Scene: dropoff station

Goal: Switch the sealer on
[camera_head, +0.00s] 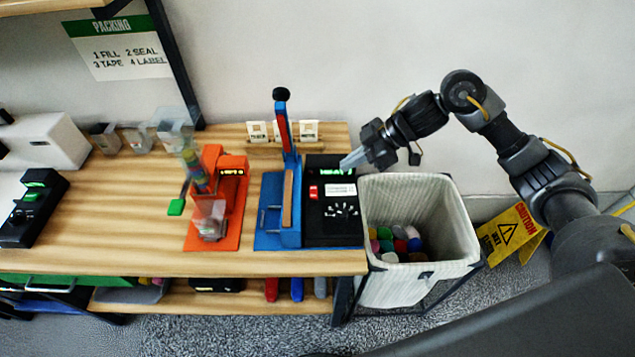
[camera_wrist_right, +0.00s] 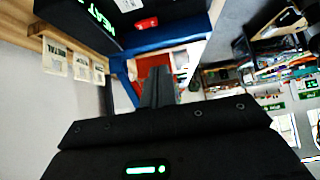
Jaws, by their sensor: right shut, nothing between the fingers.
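The sealer (camera_head: 282,215) stands at the right end of the bench, with a blue base, a raised blue lever with a black knob, and a black control box (camera_head: 331,228). The box has a green-lit display, a red switch (camera_head: 313,192) and a dial. In the right wrist view the display reads "HEAT", and the red switch (camera_wrist_right: 146,23) shows beyond my fingers. My right gripper (camera_head: 350,161) is shut and empty, its fingertips at the box's right edge near the display. The wrist view shows the closed fingers (camera_wrist_right: 158,88); I cannot tell whether they touch the box. My left gripper is out of view.
A fabric-lined bin (camera_head: 466,250) with colourful items stands right of the bench. An orange device (camera_head: 232,205) holding a clear bag is left of the sealer. Small cards (camera_head: 283,131) stand behind it. A yellow caution sign (camera_head: 512,234) is on the floor.

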